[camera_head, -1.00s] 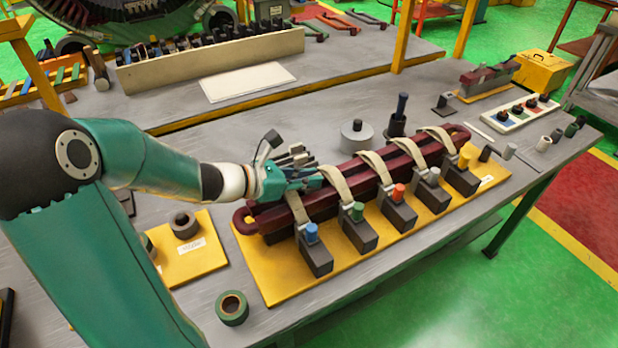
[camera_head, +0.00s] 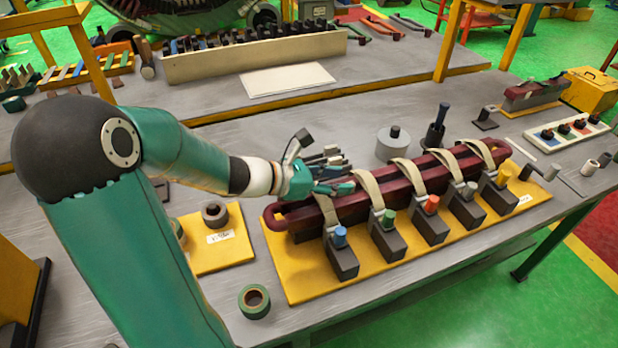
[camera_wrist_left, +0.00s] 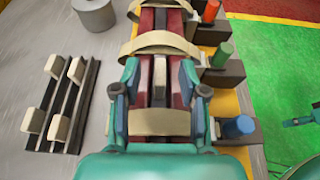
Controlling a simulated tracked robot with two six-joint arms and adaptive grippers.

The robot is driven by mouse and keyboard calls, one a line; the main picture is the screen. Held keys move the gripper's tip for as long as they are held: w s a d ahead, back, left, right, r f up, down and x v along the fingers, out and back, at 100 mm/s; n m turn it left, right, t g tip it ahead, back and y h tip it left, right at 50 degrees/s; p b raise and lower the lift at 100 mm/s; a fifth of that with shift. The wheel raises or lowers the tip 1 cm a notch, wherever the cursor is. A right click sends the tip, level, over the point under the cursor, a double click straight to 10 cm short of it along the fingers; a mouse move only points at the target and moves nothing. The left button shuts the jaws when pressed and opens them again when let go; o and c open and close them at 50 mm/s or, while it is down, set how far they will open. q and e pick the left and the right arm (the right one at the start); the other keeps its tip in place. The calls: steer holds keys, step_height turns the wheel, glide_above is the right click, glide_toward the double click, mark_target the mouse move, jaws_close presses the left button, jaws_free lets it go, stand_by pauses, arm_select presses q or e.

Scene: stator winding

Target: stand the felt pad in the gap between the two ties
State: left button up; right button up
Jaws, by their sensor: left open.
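The dark red coil (camera_head: 400,185) lies along a yellow board, with several beige ties across it. In the left wrist view, the tie by the blue-topped clamp (camera_wrist_left: 160,122) and the tie by the green-topped clamp (camera_wrist_left: 158,44) cross the coil. A small grey-beige block (camera_wrist_left: 160,76), which looks like the felt pad, stands in the gap between the coil's two sides, between these ties. My left gripper (camera_head: 335,188) is over the coil. In the wrist view its open fingers (camera_wrist_left: 160,90) straddle the block, apart from it. The block's lower part is hidden.
A dark rack (camera_wrist_left: 62,102) with several beige blocks lies left of the coil. Clamps with coloured tops line the coil's near side, including a blue one (camera_head: 340,237). A grey cylinder (camera_head: 393,145) stands behind. A teal part (camera_wrist_left: 300,122), perhaps my right gripper, shows at the right edge.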

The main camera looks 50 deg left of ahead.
arm_select(q)
steer(key=v, duration=1)
steer(key=shift+s, duration=0.3)
